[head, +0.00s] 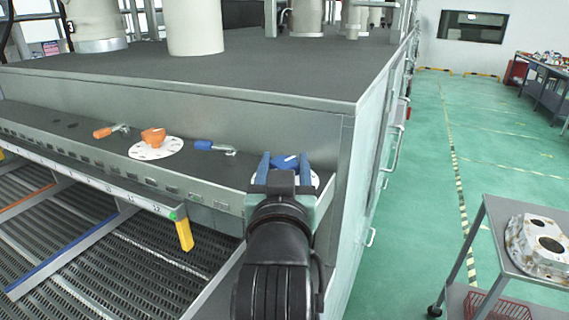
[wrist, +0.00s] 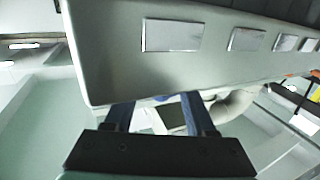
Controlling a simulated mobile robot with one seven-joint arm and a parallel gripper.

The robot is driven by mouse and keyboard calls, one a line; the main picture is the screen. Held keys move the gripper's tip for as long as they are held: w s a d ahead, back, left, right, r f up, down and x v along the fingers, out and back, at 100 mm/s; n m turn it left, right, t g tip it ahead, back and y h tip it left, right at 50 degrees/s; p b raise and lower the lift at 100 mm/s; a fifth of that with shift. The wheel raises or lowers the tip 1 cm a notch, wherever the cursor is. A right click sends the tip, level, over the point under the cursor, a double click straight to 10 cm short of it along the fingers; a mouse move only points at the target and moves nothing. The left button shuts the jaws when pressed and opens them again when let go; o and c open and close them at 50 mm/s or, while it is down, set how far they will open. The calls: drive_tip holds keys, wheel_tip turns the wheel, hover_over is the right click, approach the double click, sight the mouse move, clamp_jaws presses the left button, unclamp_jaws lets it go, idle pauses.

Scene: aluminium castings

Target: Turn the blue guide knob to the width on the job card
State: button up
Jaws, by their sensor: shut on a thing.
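The blue guide knob (head: 284,161) sits on a white dial (head: 316,180) at the right end of the machine's ledge. My gripper (head: 285,164) is shut on the knob, its blue fingers on either side. My gripper hides most of the dial and its marks. In the wrist view the fingers (wrist: 162,116) reach up behind the ledge's front face, and the knob cannot be made out clearly. A blue-edged guide rail (head: 70,252) lies over the conveyor at the lower left. I cannot make out a job card.
An orange knob (head: 153,137) on its own white dial, an orange-handled lever (head: 106,131) and a blue-handled lever (head: 210,146) stand along the ledge. A yellow block (head: 184,234) hangs at the scale's end. A cart with a casting (head: 540,247) stands right; green floor between is clear.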

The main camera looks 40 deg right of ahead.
clamp_jaws()
drive_tip(key=shift+d+n+t+y+p, duration=0.1)
drive_tip(key=shift+n+t+y+p, duration=0.2)
drive_tip(key=shift+y+p, duration=0.1)
drive_tip(key=shift+s+r+n+t+y+p, duration=0.1)
drive_tip(key=shift+r+n+t+y+p, duration=0.05)
drive_tip(key=shift+n+t+y+p, duration=0.6)
drive_tip(key=n+t+y, duration=0.2)
drive_tip(key=n+y, duration=0.1)
drive_tip(key=y, duration=0.1)
drive_tip(key=shift+d+p, duration=0.1)
drive_tip(key=shift+p, duration=0.2)
drive_tip(key=n+y+b, duration=0.1)
drive_tip(key=y, duration=0.1)
drive_tip(key=n+y+b, duration=0.1)
drive_tip(key=n+y, duration=0.1)
drive_tip(key=y, duration=0.1)
drive_tip(key=n+t+y+b, duration=0.1)
drive_tip(key=n+y, duration=0.1)
drive_tip(key=y, duration=0.1)
drive_tip(key=shift+f, duration=0.25)
drive_tip(key=n+g+y+b, duration=0.1)
drive_tip(key=n+y+b, duration=0.1)
drive_tip(key=y, duration=0.1)
drive_tip(key=n+g+y+b, duration=0.1)
drive_tip(key=n+y, duration=0.2)
drive_tip(key=y, duration=0.1)
drive_tip(key=shift+y+b, duration=0.25)
drive_tip(key=shift+b, duration=0.15)
